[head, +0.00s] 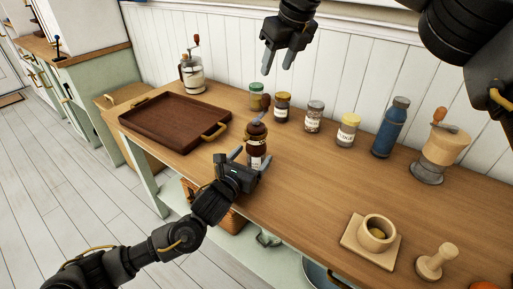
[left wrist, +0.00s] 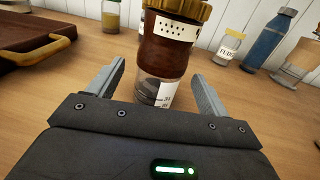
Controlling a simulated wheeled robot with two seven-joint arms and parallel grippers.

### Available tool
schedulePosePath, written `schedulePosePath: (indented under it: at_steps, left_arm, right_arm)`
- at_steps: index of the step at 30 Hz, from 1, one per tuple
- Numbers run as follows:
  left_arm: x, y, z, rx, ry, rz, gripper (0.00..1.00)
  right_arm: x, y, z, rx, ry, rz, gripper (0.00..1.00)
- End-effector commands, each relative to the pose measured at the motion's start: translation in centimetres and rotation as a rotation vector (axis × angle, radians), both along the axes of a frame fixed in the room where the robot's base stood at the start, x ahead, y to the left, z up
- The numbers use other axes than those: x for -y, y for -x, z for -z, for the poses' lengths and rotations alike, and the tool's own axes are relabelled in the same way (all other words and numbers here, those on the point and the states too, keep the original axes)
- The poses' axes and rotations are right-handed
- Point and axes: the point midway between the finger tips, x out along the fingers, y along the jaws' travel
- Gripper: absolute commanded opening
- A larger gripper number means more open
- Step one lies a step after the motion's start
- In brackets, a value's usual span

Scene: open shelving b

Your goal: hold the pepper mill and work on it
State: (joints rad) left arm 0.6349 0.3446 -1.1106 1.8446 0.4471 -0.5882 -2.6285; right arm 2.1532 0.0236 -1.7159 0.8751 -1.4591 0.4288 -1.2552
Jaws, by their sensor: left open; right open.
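The pepper mill (head: 256,131) has a dark brown body, a gold-brown top and a clear lower part with a white label. It stands upright on the wooden counter, and a grey bar shows at its top. My left gripper (head: 252,158) is open, with one finger on each side of the mill's lower part. In the left wrist view the mill (left wrist: 168,50) stands between the spread fingers (left wrist: 158,78), with a gap visible on both sides; its top is cut off. My right gripper (head: 278,67) is open and empty, above and behind the mill.
A brown tray (head: 158,137) lies left of the mill. Several jars (head: 314,117) stand behind it, with a blue bottle (head: 390,128) and a crank grinder (head: 443,148) further right. A mortar (head: 361,238) and pestle (head: 437,262) stand front right. The counter's middle (head: 325,185) is clear.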

Motion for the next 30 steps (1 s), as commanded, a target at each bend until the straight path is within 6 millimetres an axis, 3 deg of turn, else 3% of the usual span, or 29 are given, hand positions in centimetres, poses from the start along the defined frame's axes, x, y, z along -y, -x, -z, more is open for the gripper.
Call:
schedulePosePath:
  at_steps: [6,12,23,30]
  left_arm:
    - [-2.1,4.0,0.1,-0.003,0.001,0.001,0.79]
    - [-3.2,6.0,0.0,-0.002,0.001,0.000,0.79]
    - [-3.5,6.5,-0.2,-0.001,0.000,-0.001,0.79]
    - [-3.5,6.5,-4.0,0.000,0.000,-0.001,0.79]
  right_arm:
    - [0.0,0.0,0.0,0.000,0.000,0.000,0.48]
    - [0.0,0.0,0.0,0.000,0.000,0.001,0.48]
    - [0.0,0.0,-0.2,0.000,0.000,0.000,0.48]
    - [0.0,0.0,-4.0,0.001,-0.001,0.000,0.48]
